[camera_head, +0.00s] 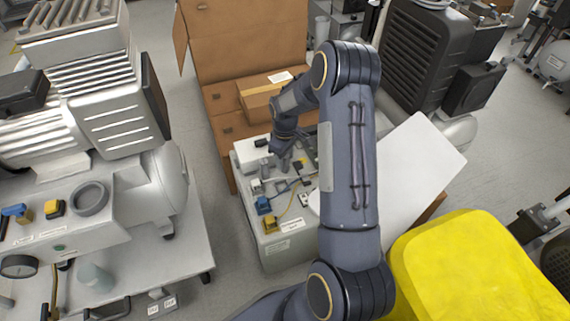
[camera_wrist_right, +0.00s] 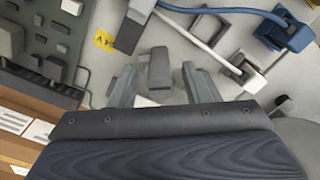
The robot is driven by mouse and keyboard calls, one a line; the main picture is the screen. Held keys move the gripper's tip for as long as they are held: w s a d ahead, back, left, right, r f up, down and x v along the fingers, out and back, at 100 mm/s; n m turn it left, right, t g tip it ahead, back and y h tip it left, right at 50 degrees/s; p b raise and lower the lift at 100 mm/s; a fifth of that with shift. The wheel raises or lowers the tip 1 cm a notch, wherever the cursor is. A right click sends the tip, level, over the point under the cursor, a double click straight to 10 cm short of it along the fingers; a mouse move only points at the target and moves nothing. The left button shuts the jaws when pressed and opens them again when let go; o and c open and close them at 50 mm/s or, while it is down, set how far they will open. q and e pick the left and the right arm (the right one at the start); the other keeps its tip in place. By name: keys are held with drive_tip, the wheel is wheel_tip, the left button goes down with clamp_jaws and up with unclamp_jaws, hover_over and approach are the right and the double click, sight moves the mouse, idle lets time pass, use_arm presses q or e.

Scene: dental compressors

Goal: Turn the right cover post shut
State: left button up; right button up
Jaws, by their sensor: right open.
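My right gripper (camera_head: 284,160) reaches down over the top of a white unit (camera_head: 285,246) between the compressors. In the right wrist view the two fingers of my right gripper (camera_wrist_right: 160,72) are apart. A small grey upright post (camera_wrist_right: 158,66), which looks like the cover post, stands between them, with a visible gap on each side. Whether the fingers reach down around it or are still above it I cannot tell. In the head view the post is hidden by my gripper and arm. My left gripper is not in view.
Blue (camera_head: 263,205) and yellow (camera_head: 270,224) connectors with cables sit on the unit. In the wrist view a blue plug (camera_wrist_right: 286,34) and a circuit board (camera_wrist_right: 40,42) flank the post. A white panel (camera_head: 420,165) lies right of my arm. Cardboard boxes (camera_head: 245,45) stand behind.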

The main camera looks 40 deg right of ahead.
wheel_tip(320, 180, down, 2)
drive_tip(key=shift+f, duration=0.1)
drive_tip(key=shift+c, duration=0.2)
clamp_jaws()
